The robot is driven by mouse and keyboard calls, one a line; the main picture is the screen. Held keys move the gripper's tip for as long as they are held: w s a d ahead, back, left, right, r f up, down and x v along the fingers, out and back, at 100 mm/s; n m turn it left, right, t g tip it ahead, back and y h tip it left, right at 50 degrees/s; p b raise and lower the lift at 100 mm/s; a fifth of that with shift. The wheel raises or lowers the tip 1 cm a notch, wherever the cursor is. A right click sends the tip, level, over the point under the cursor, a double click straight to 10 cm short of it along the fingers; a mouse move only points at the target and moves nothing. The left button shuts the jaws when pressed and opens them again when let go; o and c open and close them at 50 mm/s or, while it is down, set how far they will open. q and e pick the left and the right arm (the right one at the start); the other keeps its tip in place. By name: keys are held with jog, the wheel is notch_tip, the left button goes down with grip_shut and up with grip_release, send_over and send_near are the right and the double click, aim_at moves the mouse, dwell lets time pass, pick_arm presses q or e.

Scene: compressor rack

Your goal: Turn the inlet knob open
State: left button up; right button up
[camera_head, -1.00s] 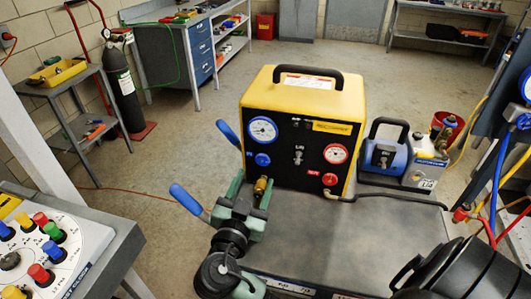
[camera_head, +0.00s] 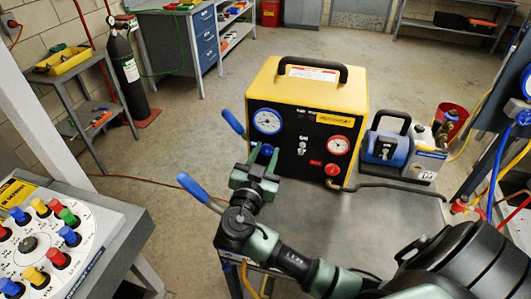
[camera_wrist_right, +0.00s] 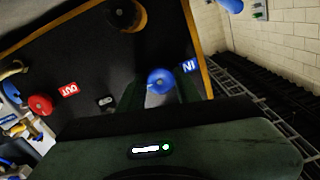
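The yellow and black machine (camera_head: 310,97) stands on the grey bench, its panel facing me. Its blue inlet knob (camera_head: 267,149) sits low at the panel's left, partly hidden behind my right gripper (camera_head: 258,163). In the right wrist view the blue knob (camera_wrist_right: 160,80) shows beside a blue "IN" label (camera_wrist_right: 190,66). There the knob appears between the spread, dark green fingers of my right gripper (camera_wrist_right: 160,92), with gaps beside it. I cannot tell whether the fingers touch it. My left gripper is out of view.
The red outlet knob (camera_head: 332,169) is at the panel's lower right, with a black hose beside it. Two gauges sit above the knobs. Blue-handled levers (camera_head: 193,187) stick out left of the machine. A blue pump (camera_head: 385,147) stands to the right.

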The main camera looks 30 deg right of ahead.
grip_shut()
